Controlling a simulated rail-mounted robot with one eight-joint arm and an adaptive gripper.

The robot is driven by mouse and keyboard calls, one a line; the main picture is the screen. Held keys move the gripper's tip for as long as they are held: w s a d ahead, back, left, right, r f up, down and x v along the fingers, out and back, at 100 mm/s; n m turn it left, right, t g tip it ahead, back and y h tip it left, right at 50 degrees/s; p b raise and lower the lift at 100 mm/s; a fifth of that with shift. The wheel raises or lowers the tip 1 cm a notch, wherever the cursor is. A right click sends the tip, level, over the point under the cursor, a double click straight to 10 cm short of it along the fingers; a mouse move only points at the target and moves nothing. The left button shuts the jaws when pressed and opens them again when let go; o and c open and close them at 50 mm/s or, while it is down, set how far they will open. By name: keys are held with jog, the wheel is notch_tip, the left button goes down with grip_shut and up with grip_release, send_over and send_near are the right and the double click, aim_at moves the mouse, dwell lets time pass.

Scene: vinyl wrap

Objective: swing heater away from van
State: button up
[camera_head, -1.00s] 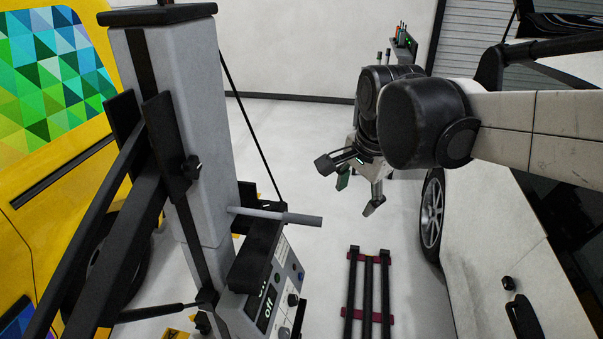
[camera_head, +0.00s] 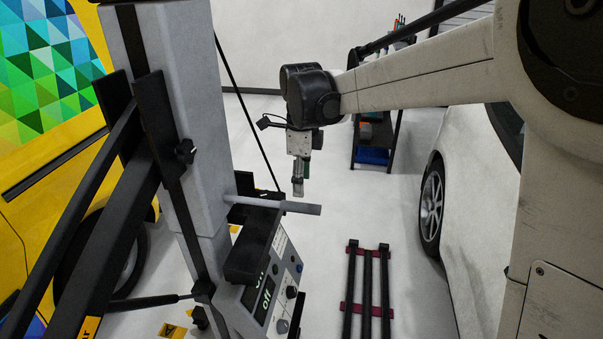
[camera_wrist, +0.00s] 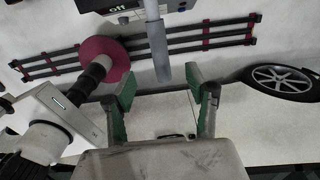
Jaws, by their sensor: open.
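The heater stand is a grey column (camera_head: 178,130) with black arms and a control panel (camera_head: 272,290) reading "off". Its grey handle bar (camera_head: 280,206) sticks out to the right; it also shows in the wrist view (camera_wrist: 157,48), lined up between my fingers. The yellow van (camera_head: 60,190) with a coloured triangle pattern is on the left, behind the heater's black arms. My gripper (camera_head: 299,190) points down just above the handle's outer part in the head view. In the wrist view my gripper (camera_wrist: 165,92) is open, with green-padded fingers apart and nothing held.
A black rack with dark red crosspieces (camera_head: 368,290) lies on the floor right of the heater. A white car (camera_head: 465,190) stands at the right. A tool cart (camera_head: 375,145) is at the back.

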aim_at(302, 204)
jog(key=shift+f+b, duration=2.1)
jog(key=shift+f, duration=2.5)
grip_shut()
